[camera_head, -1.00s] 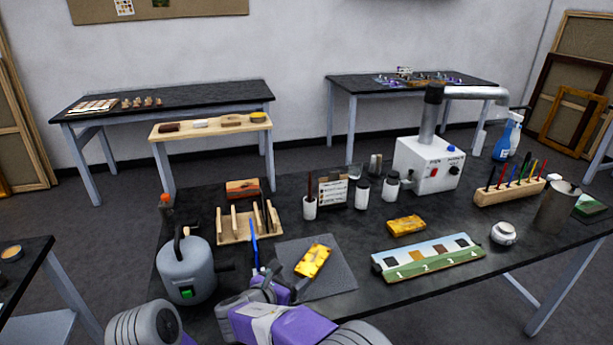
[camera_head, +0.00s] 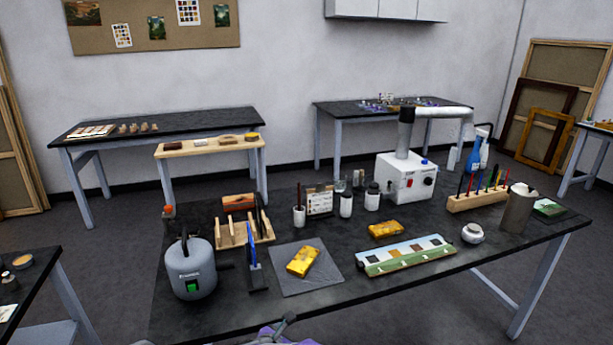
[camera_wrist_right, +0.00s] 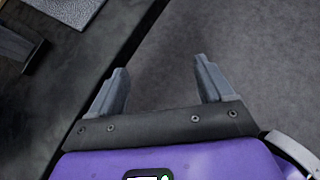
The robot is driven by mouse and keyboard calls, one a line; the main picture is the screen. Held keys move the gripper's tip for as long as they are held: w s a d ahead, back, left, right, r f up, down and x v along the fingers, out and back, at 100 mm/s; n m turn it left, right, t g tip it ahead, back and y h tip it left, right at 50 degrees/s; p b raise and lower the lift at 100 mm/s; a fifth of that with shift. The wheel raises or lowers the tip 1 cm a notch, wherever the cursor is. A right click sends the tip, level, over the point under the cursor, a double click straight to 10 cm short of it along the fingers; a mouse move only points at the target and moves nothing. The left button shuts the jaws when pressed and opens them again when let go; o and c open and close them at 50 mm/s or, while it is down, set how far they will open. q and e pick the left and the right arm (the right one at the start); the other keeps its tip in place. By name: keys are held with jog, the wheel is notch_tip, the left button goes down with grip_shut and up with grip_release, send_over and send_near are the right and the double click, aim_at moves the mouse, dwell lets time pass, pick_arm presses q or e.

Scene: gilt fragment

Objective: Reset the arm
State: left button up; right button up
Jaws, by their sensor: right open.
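My right gripper (camera_wrist_right: 160,65) is open in the right wrist view, with nothing between its two grey fingers. It hangs over the front edge of the dark worktable (camera_wrist_right: 75,90), partly over the grey floor. In the head view only a small part of my right gripper (camera_head: 287,322) shows at the bottom edge, in front of the table. A blue-handled tool with a black base (camera_head: 256,270) stands on the table beside the grey mat (camera_head: 325,270), apart from the gripper. My left gripper is not in view.
The mat holds a gold fragment (camera_head: 303,261). A grey kettle-like pot (camera_head: 190,268) stands left of the tool, with a wooden rack (camera_head: 240,238) behind. The near table edge is clear.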

jog(key=s+d+f+m+g+y, duration=0.2)
jog(key=s+d+f+m+g, duration=0.2)
jog(key=s+f, duration=0.4)
jog(key=s+d+f+m+g+y, duration=0.2)
jog(key=s+d+f+m+g, duration=0.25)
jog(key=f, duration=0.45)
jog(key=s+d+f+m+y+p, duration=0.1)
jog(key=s+d+f+m+y, duration=0.1)
jog(key=s+m, duration=0.6)
jog(key=s+d+f+m+y+p, duration=0.1)
jog(key=s+d+f+m+y, duration=0.1)
jog(key=s+m, duration=0.6)
jog(key=f+m+y, duration=0.1)
jog(key=m, duration=0.6)
jog(key=shift+d+f+y, duration=0.3)
jog(key=shift+y, duration=0.1)
